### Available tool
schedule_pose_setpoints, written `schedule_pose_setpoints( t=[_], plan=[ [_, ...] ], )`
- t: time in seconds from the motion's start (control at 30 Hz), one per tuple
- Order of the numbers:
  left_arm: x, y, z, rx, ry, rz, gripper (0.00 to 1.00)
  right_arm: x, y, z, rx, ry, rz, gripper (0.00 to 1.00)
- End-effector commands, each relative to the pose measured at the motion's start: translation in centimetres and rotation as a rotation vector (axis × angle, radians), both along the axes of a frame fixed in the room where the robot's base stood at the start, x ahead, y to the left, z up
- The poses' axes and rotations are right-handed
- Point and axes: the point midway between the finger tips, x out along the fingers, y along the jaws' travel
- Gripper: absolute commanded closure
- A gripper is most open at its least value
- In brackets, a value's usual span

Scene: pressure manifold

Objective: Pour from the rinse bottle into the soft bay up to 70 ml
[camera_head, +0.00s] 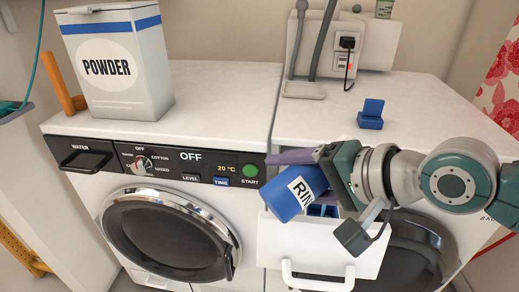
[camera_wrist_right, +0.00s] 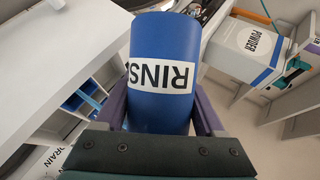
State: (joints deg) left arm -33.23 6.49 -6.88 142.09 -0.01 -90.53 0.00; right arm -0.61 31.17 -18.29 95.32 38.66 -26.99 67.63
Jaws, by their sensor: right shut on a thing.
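The rinse bottle (camera_head: 292,193) is blue with a white label reading "RIN". My right gripper (camera_head: 300,172) is shut on it, with its purple fingers on either side. The bottle is tilted and hangs above the pulled-out white drawer (camera_head: 318,245) of the right machine. In the right wrist view the bottle (camera_wrist_right: 163,65) sits between both fingers, its label upside down. Blue compartments (camera_wrist_right: 88,98) of the drawer show there to the left. I cannot tell which is the soft bay or its level. The bottle's mouth and any stream are hidden. My left gripper is out of view.
A white powder box (camera_head: 117,65) stands on the left machine. A control panel (camera_head: 155,163) reading OFF and 20 °C runs along that machine's front. A small blue block-like piece (camera_head: 371,114) sits on the right machine's top, which is otherwise mostly clear.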

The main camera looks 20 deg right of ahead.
Motion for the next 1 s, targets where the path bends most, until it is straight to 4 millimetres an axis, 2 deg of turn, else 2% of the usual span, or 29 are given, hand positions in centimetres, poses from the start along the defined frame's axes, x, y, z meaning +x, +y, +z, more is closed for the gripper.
schedule_pose_setpoints(
  t=[1.0],
  plan=[
    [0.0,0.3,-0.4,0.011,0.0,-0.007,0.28,-0.2,1.2,0.2,0.057,0.009,0.0,0.93]
  ],
)
